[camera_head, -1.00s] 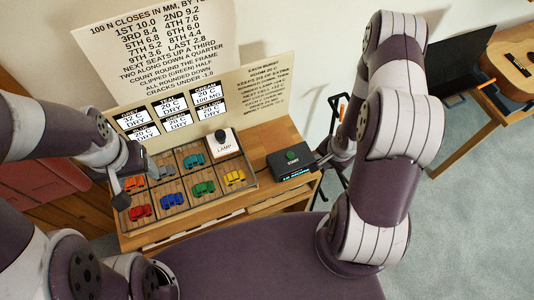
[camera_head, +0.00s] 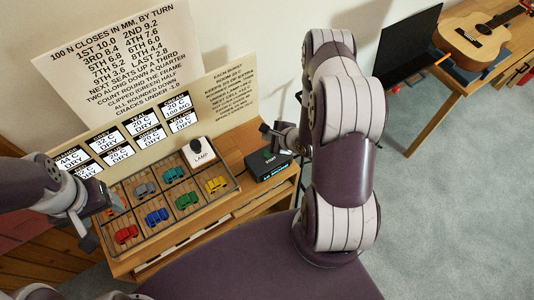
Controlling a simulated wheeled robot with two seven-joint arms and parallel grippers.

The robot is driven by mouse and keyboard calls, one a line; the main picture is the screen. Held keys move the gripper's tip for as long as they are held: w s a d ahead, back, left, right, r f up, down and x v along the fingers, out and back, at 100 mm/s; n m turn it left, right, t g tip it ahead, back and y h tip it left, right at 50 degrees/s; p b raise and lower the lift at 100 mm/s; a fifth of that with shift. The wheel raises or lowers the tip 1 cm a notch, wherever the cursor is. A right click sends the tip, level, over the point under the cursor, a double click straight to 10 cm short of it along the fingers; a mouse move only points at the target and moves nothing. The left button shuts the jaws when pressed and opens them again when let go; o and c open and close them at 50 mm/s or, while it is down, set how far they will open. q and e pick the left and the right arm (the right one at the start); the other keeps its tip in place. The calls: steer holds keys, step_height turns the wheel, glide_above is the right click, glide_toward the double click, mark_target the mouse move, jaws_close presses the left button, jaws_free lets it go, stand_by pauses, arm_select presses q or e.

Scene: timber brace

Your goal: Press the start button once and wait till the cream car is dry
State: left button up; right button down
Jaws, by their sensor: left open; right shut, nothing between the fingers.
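The start box (camera_head: 283,170) is black with a green button (camera_head: 270,157) on top and a lit display too small to read. My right gripper (camera_head: 267,130) is shut and empty, just above and behind the button; I cannot tell if it touches the box. No cream car shows. A white lamp block (camera_head: 201,157) covers the back right compartment of the wooden tray (camera_head: 180,228). The card for cream (camera_head: 177,104) appears to read 20 C, 100 MG; other cards read DRY. My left gripper (camera_head: 90,225) is open at the tray's left end.
Red (camera_head: 126,235), blue (camera_head: 157,216), green (camera_head: 186,200), yellow (camera_head: 216,185), grey (camera_head: 145,190) and teal (camera_head: 173,175) cars sit in the tray. Printed boards stand behind. A guitar (camera_head: 472,38) lies on a desk at right.

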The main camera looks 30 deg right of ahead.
mark_target(269, 156)
step_height(269, 156, down, 8)
steer(key=b, duration=0.6)
steer(key=shift+b, duration=0.4)
steer(key=shift+f, duration=0.2)
stand_by(1.1)
steer(key=shift+f+b, duration=0.35)
steer(key=shift+f, duration=0.05)
steer(key=shift+f+b, duration=0.3)
steer(key=shift+f, duration=0.1)
stand_by(0.4)
stand_by(0.4)
steer(key=shift+r+p, duration=0.75)
steer(key=shift+r, duration=0.1)
